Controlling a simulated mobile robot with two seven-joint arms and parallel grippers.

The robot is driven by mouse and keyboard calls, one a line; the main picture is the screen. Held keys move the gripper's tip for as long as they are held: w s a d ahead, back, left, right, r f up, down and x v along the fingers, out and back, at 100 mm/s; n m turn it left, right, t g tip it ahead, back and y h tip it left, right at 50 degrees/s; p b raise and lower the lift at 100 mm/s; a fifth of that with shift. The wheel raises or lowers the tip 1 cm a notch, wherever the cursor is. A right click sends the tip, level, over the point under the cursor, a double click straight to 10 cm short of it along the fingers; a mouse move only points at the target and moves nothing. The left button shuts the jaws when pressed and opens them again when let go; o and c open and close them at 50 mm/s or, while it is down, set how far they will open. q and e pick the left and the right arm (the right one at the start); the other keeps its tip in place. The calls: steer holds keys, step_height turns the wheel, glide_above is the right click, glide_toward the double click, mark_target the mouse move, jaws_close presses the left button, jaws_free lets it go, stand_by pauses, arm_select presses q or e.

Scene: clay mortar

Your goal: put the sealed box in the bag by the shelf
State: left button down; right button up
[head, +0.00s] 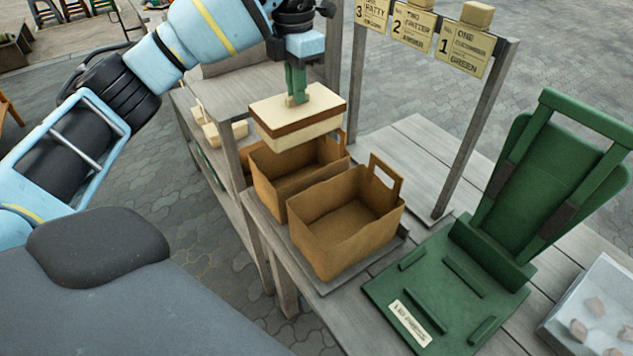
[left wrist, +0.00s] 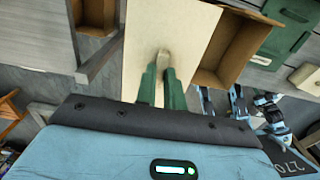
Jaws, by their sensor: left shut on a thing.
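My left gripper (head: 296,95) is shut on the tab on top of a cream box with a brown band (head: 325,124). The box is held level in the air above the far brown bag. The box also fills the middle of the left wrist view (left wrist: 190,25), with the green fingers (left wrist: 161,85) on its tab. Two open brown bags stand side by side by the grey shelf: a far bag (head: 292,185), partly hidden under the box, and a near bag (head: 330,256), which looks empty. I cannot see into all of the far bag. My right gripper is not in view.
A grey wooden shelf (head: 225,88) with cream boxes (head: 222,133) stands at the left. A post frame with numbered signs (head: 464,48) rises behind the bags. A green stand (head: 440,290) and a clear container (head: 597,310) are at the right.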

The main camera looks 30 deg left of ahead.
mark_target(296, 113)
arm_select(q)
steer(key=shift+s, duration=0.1)
steer(key=shift+s+f, duration=0.1)
steer(key=shift+f, duration=0.1)
step_height(296, 113, down, 18)
steer(key=shift+r+b, duration=0.25)
steer(key=shift+b, duration=0.05)
stand_by(0.4)
steer(key=shift+f, duration=0.1)
steer(key=c, duration=1.5)
jaws_free()
step_height(296, 113, up, 12)
steer(key=shift+r, duration=0.15)
